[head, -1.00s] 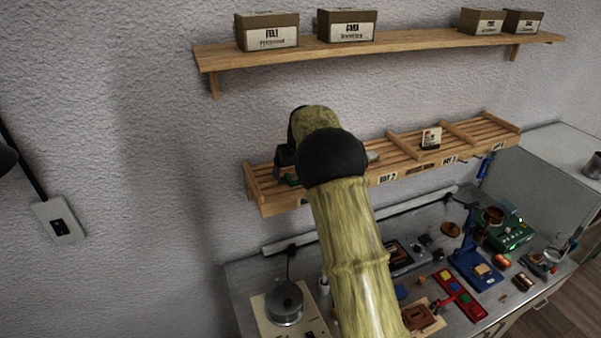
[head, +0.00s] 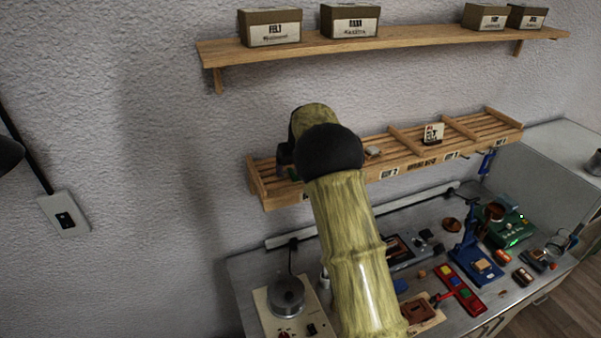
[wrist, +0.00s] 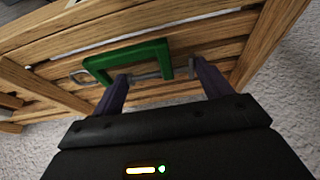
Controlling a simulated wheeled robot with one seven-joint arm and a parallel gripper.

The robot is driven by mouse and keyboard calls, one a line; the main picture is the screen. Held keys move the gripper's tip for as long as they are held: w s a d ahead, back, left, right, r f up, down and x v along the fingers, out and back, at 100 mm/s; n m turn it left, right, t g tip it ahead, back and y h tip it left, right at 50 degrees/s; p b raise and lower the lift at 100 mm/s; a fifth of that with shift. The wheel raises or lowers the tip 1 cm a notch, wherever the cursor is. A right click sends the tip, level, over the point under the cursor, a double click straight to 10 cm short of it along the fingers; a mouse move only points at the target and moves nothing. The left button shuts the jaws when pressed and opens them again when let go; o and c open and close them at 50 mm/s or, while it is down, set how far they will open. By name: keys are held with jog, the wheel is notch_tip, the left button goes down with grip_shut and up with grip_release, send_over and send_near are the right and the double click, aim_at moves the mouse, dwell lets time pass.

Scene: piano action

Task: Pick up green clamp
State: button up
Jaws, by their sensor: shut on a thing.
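The green clamp (wrist: 128,53) is a C-shaped green frame with a grey metal screw bar, seen in the wrist view against the slatted wooden rack. My gripper (wrist: 160,83) has its two purple fingers on either side of the clamp's lower part, and it is shut on the clamp. I cannot tell whether the clamp still touches the slats. In the head view my own arm hides most of the gripper, at the rack's left end; only a small bit of green shows there.
A shelf with boxes (head: 350,21) hangs above. The workbench (head: 240,268) below holds a grey pot (head: 286,296), a blue stand (head: 470,258) and other small parts.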

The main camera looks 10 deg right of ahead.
jog(key=shift+w, duration=0.15)
jog(key=shift+r+b, duration=0.35)
notch_tip(320, 180, up, 9)
jog(key=b, duration=0.3)
jog(key=shift+r, duration=0.15)
jog(key=shift+s, duration=0.2)
jog(key=shift+w, duration=0.1)
dwell(0.7)
